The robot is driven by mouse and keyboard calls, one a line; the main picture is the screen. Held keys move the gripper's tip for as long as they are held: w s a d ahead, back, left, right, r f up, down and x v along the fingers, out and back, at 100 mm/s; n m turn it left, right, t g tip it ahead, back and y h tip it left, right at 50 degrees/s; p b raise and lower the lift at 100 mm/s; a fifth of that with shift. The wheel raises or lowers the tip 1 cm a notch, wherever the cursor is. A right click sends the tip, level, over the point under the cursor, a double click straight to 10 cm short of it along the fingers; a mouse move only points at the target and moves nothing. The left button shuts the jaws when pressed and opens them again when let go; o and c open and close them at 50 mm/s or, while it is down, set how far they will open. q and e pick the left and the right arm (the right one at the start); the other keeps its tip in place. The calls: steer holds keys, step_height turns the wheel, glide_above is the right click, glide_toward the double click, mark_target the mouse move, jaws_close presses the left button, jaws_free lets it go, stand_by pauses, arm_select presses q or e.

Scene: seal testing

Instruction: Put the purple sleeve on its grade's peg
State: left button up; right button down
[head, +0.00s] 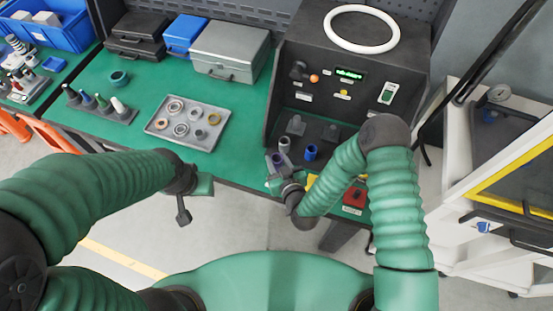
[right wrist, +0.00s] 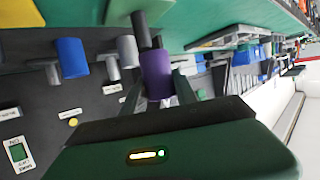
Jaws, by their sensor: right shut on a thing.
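The purple sleeve (right wrist: 156,72) is between the fingers of my right gripper (right wrist: 160,95), which is shut on it. In the head view the purple sleeve (head: 277,159) shows at the front left of the black test station. A dark peg (right wrist: 142,30) stands in line with the sleeve's far end; I cannot tell whether the sleeve is around it. A grey sleeve (right wrist: 127,50) and a blue sleeve (right wrist: 71,58) stand beside it, apart from my fingers. My left gripper (head: 195,196) hangs off the bench's front edge, away from the sleeves; its fingers are unclear.
The black station (head: 347,100) has a lit display, a white ring on top and a side wall at left. A grey tray (head: 160,128) of rings lies on the green bench, left of the station. A rack of colored pegs (head: 125,117) stands further left.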

steer(key=shift+d+f, duration=0.15)
steer(key=shift+d, duration=0.15)
steer(key=shift+d+f+b, duration=0.15)
steer(key=shift+f+b, duration=0.15)
steer(key=shift+b, duration=0.1)
steer(key=shift+d+f+b, duration=0.1)
steer(key=shift+f+b, duration=0.35)
steer(key=shift+f, duration=0.1)
steer(key=shift+f, duration=0.2)
steer(key=shift+d+f+b, duration=0.1)
steer(key=shift+f+b, duration=0.4)
steer(key=shift+d+f+b, duration=0.1)
steer(key=shift+f+b, duration=0.65)
steer(key=shift+f, duration=0.15)
stand_by(0.9)
